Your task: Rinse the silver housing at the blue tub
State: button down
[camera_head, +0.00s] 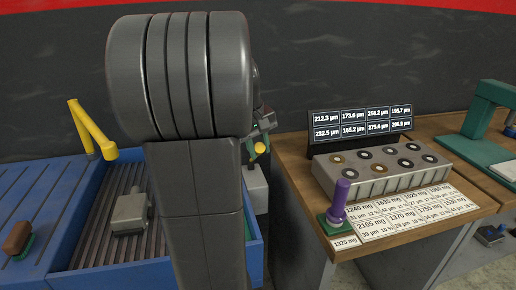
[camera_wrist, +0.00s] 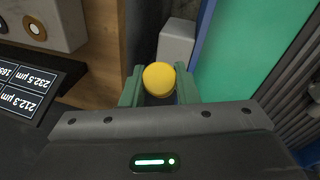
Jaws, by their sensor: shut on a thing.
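The silver housing (camera_head: 130,212), a grey block with a small cylindrical end, lies on the ribbed floor of the blue tub (camera_head: 258,255). The tub's right part is hidden behind my arm. A yellow spout (camera_head: 90,130) stands at the tub's back left. My gripper (camera_head: 258,150) is to the right of the tub, apart from the housing. In the wrist view its green fingers (camera_wrist: 159,92) are shut on a round yellow knob (camera_wrist: 158,77). A grey post (camera_wrist: 177,42) is beside or below the knob; I cannot tell whether they are joined.
A brush (camera_head: 18,238) lies on the blue surface left of the tub. On the right, a wooden bench (camera_head: 440,225) bears a grey block with round holes (camera_head: 380,168), a display (camera_head: 360,120), a purple-handled tool (camera_head: 340,195) and label cards. A dark gap separates tub and bench.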

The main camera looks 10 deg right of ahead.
jog(key=s+f+t+b, duration=0.5)
jog(key=f+t+b, duration=0.2)
jog(key=b, duration=1)
notch_tip(320, 180, down, 2)
jog(key=shift+f+m, duration=0.1)
jog(key=shift+m, duration=0.3)
jog(key=shift+d, duration=0.1)
jog(key=c, duration=1.1)
grip_release()
